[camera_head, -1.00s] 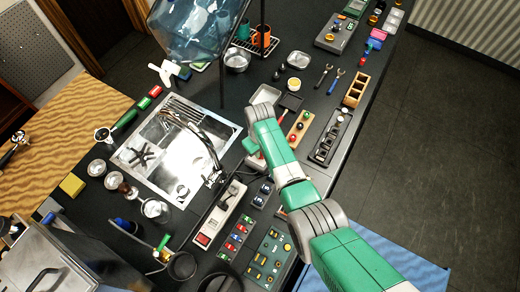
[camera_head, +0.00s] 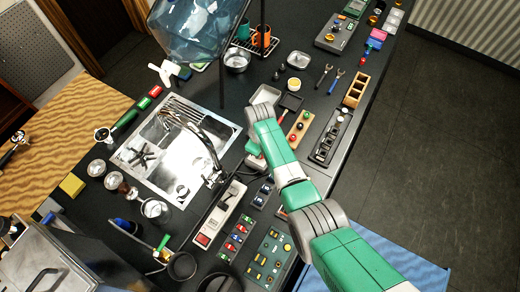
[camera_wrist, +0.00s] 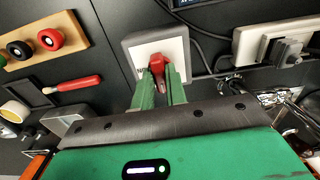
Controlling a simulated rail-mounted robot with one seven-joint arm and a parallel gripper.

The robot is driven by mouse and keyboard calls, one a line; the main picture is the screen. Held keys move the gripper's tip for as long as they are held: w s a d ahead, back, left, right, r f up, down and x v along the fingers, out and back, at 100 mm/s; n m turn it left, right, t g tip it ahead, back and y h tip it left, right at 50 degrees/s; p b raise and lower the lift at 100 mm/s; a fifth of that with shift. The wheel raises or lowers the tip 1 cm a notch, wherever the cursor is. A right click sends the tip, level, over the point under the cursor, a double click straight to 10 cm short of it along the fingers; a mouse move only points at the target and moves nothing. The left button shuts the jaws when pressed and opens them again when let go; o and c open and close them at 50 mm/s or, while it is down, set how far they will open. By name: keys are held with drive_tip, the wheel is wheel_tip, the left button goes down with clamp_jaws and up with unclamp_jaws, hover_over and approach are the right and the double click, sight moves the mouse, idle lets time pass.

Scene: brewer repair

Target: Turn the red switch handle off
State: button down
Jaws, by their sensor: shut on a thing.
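The red switch handle (camera_wrist: 156,66) stands out from a white plate on a grey box (camera_wrist: 179,46) in the wrist view. My gripper (camera_wrist: 158,80) has its green fingers on both sides of the handle and is shut on it. Part of a dark label shows on the plate to the left of the handle; the rest is hidden behind the fingers. In the head view my arm covers most of the switch box, and only a pale part of it (camera_head: 256,162) shows below the gripper.
A power strip with a plug (camera_wrist: 285,48) and dark cables lie right of the box in the wrist view. A wooden block with round knobs (camera_wrist: 45,40) and a red-handled tool (camera_wrist: 78,83) lie to the left. The sink (camera_head: 180,150) is left of my arm in the head view.

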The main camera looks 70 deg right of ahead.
drive_tip(key=c, duration=1.4)
unclamp_jaws()
drive_tip(key=shift+c, duration=0.2)
drive_tip(key=shift+r, duration=0.1)
wheel_tip(320, 180, up, 8)
drive_tip(key=shift+f+p, duration=0.15)
drive_tip(key=shift+p, duration=0.25)
